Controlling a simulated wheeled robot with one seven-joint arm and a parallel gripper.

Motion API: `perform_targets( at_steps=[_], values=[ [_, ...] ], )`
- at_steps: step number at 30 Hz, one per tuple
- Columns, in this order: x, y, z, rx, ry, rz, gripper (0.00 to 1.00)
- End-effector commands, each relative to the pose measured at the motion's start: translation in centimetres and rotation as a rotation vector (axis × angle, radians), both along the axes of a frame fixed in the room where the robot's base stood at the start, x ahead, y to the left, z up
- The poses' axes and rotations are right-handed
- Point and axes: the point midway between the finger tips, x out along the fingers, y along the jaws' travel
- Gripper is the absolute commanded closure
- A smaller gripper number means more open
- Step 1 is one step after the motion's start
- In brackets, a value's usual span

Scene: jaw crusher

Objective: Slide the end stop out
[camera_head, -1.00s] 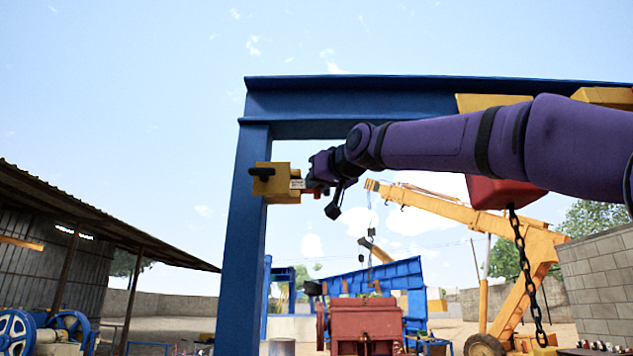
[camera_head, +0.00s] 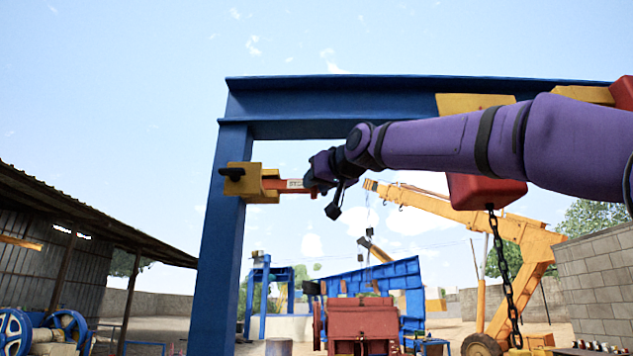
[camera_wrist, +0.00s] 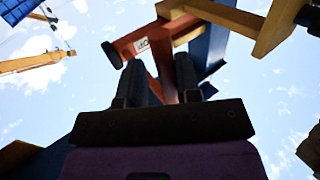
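My gripper (camera_head: 318,182) is at the bar's right end. In the wrist view my gripper (camera_wrist: 158,80) has a dark finger on each side of a red tongue of the end stop (camera_wrist: 163,70). The yellow bracket (camera_wrist: 250,25) shows at the upper right there.
A blue column (camera_head: 215,255) and beam (camera_head: 400,95) frame the space. A red hoist block (camera_head: 485,191) hangs from the beam with a chain (camera_head: 507,270), below my arm. A yellow crane (camera_head: 480,223) and red machine (camera_head: 362,318) stand behind. Open air lies right of the bracket.

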Motion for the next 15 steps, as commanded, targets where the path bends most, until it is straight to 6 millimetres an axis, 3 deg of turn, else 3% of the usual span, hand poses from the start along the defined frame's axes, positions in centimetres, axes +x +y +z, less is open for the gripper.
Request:
perform_targets(
  at_steps=[15],
  values=[
    [-0.29,-0.39,0.13,0.001,-0.003,-0.003,0.74]
  ],
)
